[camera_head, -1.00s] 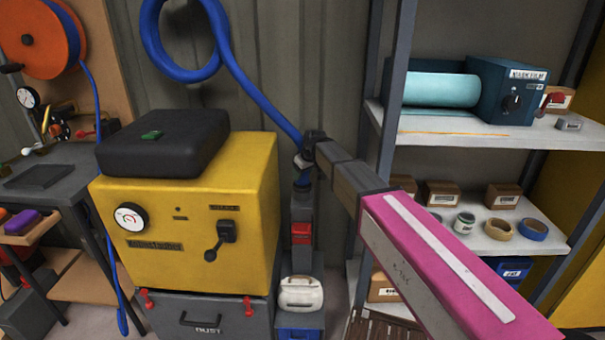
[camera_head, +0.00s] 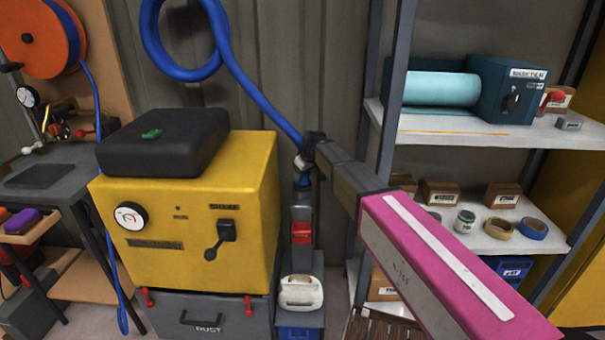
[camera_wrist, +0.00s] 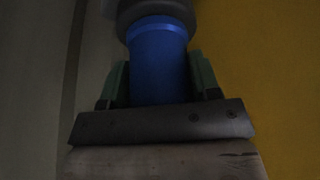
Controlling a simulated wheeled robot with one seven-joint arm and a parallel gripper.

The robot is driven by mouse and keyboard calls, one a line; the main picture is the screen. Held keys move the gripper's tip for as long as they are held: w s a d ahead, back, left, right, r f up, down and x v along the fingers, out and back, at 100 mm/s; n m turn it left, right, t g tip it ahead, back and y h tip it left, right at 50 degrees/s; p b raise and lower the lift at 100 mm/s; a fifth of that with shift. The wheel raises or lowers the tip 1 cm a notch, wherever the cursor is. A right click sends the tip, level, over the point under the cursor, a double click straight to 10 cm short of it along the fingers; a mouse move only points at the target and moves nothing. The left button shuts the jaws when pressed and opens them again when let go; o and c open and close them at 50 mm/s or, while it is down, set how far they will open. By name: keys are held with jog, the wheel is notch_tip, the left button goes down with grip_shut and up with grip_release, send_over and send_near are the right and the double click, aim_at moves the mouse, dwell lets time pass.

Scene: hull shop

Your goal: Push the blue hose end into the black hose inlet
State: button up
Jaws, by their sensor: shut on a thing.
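The blue hose (camera_head: 250,88) loops down from the upper wall to my gripper (camera_head: 301,162). My gripper is shut on the blue hose end; in the wrist view, its green fingers (camera_wrist: 158,82) stand on both sides of the blue hose end (camera_wrist: 158,62). A dark round part (camera_wrist: 155,11) meets the blue end at the top of that view. In the head view, a short blue piece (camera_head: 302,181) shows just below my gripper, above the dark top of a grey upright unit (camera_head: 301,212). The black inlet cannot be made out clearly, nor how deep the hose end sits.
A yellow machine (camera_head: 255,185) with a black case (camera_head: 165,142) on top stands close to the left. A grey shelf post (camera_head: 388,110) and loaded shelves (camera_head: 455,125) stand at the right.

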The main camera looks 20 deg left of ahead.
jog(key=shift+f, duration=0.15)
jog(key=o, duration=0.9)
jog(key=shift+o, duration=0.2)
jog(key=v, duration=1)
jog(key=shift+r, duration=0.4)
jog(key=shift+s+d, duration=0.15)
jog(key=shift+s, duration=0.05)
